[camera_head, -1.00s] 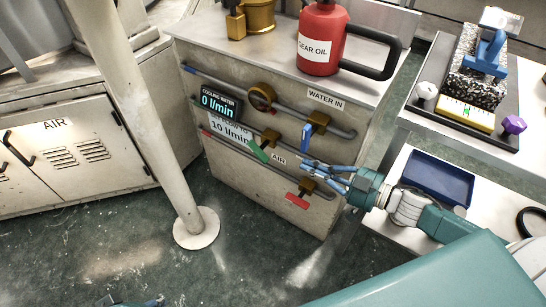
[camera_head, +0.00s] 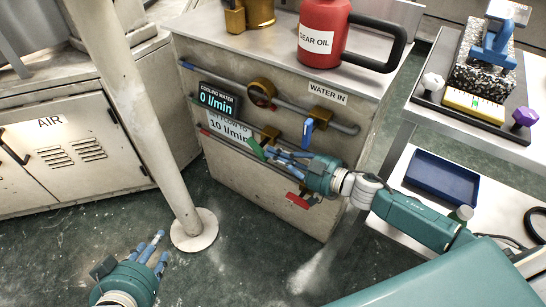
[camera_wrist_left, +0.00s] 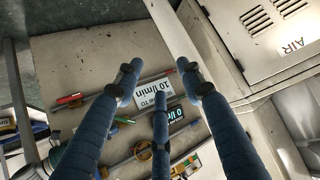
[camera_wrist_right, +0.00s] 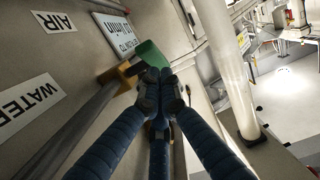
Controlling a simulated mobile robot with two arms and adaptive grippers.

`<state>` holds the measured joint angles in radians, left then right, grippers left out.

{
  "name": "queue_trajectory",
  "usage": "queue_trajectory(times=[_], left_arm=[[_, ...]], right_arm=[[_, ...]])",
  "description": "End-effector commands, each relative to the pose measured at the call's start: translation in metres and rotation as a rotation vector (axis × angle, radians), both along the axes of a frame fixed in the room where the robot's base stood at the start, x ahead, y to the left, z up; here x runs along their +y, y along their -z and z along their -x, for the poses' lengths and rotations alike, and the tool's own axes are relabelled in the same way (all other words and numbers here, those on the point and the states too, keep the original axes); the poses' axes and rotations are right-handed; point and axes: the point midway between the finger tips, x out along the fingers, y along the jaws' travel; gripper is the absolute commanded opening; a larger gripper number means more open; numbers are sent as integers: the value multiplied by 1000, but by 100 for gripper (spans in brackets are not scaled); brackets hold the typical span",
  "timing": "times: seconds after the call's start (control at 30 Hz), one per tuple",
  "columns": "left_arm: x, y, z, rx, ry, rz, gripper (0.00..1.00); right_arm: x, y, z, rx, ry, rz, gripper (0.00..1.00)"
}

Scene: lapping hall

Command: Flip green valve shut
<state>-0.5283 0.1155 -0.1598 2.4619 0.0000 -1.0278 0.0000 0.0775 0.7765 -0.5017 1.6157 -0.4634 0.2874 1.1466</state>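The green valve handle (camera_head: 257,149) is on the middle pipe of the grey cabinet, beside a brass valve body (camera_head: 270,134). It slants down to the right in the head view. It also shows in the right wrist view (camera_wrist_right: 151,53) and small in the left wrist view (camera_wrist_left: 123,120). My right gripper (camera_head: 274,155) is at the handle from the right, partly covering its lower end. In the right wrist view its fingertips (camera_wrist_right: 162,85) are together, right by the green handle; contact is unclear. My left gripper (camera_head: 152,243) is open and empty, low at the left.
A blue handle (camera_head: 308,132) hangs on the upper pipe and a red handle (camera_head: 297,201) on the lower one. The display (camera_head: 217,101) reads 0 l/min. A red oil can (camera_head: 325,35) stands on the cabinet. A pale post (camera_head: 150,120) stands left of it.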

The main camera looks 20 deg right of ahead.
Motion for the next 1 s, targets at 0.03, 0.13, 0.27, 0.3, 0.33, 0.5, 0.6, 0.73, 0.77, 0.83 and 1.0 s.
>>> queue_trajectory(times=[0.03, 0.13, 0.27, 0.3, 0.33, 0.5, 0.6, 0.73, 0.77, 0.83, 1.0], left_arm=[[-2, -3, -5, -27, 2, 7, 39], [-5, -12, -12, -71, 6, 16, 39], [-7, -18, -17, -101, 8, 24, 39], [-7, -19, -18, -106, 8, 25, 39], [-8, -20, -18, -108, 8, 25, 39], [-8, -20, -18, -109, 8, 25, 39], [-8, -20, -18, -109, 8, 25, 39], [-8, -20, -19, -115, 8, 26, 39], [-8, -21, -20, -119, 8, 27, 39], [-10, -27, -25, -152, 11, 34, 39], [-19, -55, -44, -295, 22, 69, 39]], right_arm=[[1, 4, -1, 0, 0, 0, 0], [3, 6, -3, 0, 0, 0, 0], [4, 8, -5, 0, -1, 0, 0], [4, 8, -5, 0, -1, 0, 0], [4, 8, -5, 0, -1, 0, 0], [4, 8, -5, 0, -1, 0, 0], [4, 8, -5, 0, 0, 0, 0], [4, 9, -5, -2, 0, -1, 0], [4, 9, -5, -2, 0, -3, 0], [4, 10, -4, -4, 0, -4, 0], [4, 13, -4, -19, 0, -18, 0]])
